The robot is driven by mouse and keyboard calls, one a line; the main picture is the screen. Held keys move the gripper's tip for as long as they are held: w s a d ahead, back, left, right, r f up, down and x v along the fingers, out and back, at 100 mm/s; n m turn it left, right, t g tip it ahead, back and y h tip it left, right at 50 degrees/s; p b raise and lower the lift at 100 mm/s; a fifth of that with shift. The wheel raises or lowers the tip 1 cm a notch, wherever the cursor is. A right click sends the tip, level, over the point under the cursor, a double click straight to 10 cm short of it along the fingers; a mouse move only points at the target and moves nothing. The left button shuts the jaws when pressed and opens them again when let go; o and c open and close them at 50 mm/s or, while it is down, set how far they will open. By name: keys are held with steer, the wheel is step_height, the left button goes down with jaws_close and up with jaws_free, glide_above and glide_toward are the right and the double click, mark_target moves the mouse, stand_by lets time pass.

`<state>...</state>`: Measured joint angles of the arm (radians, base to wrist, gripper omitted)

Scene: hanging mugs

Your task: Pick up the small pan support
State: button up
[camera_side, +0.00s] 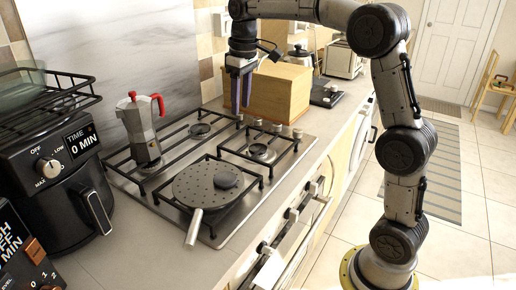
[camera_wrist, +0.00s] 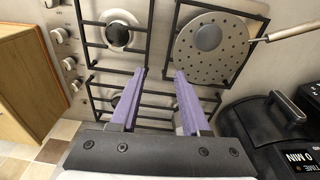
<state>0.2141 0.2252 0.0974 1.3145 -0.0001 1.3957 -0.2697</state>
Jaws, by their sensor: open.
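The small pan support (camera_side: 240,156), a square black wire grate, sits on the steel hob around the front right burner, with no pot on it. It also shows in the wrist view at the upper left (camera_wrist: 82,30). My gripper (camera_side: 239,105) is above the back right part of the hob, pointing down. Its two lavender fingers are apart with nothing between them, and in the wrist view the gripper (camera_wrist: 160,72) is beside the small support, apart from it. The fingers hide part of the other grates there.
A perforated pan (camera_side: 205,187) with a dark round piece on it lies on the front left grate, handle toward the front. A moka pot (camera_side: 139,128) stands behind it. A wooden box (camera_side: 275,92) is just right of the hob. A black air fryer (camera_side: 60,175) stands left.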

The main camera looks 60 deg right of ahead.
step_height(320, 180, down, 6)
steer(key=w+d+g, duration=0.1)
steer(key=w+d, duration=0.2)
glide_above(243, 155)
steer(key=shift+m, duration=0.3)
step_height(243, 155, down, 7)
steer(key=shift+a+f, duration=0.1)
steer(key=shift+f, duration=3.3)
steer(key=shift+c, duration=0.3)
jaws_close()
steer(key=shift+r, duration=0.1)
